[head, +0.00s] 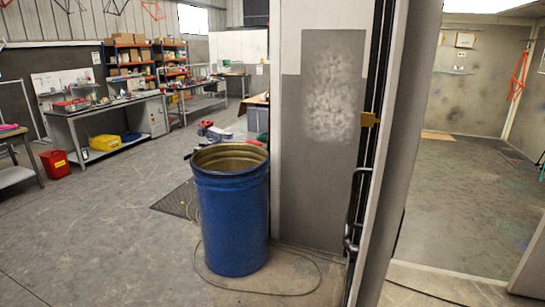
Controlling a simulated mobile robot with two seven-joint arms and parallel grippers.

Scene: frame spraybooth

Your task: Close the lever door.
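The door (408,150) stands open right of centre in the head view, a tall light grey panel seen at a steep angle. A metal handle (352,215) shows low on its left side, with a yellow-brown fitting (370,119) above it. The doorway to the right is open and shows a stained room. The top and bottom of the door are cut off by the picture. Neither of my grippers is in view.
A blue drum (232,215) stands left of the door, with a cable (290,293) on the floor around it. A grey wall panel (330,150) is behind the handle. Workbenches (110,122) and a red bin (55,164) stand farther left. The booth floor (460,200) looks mostly clear.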

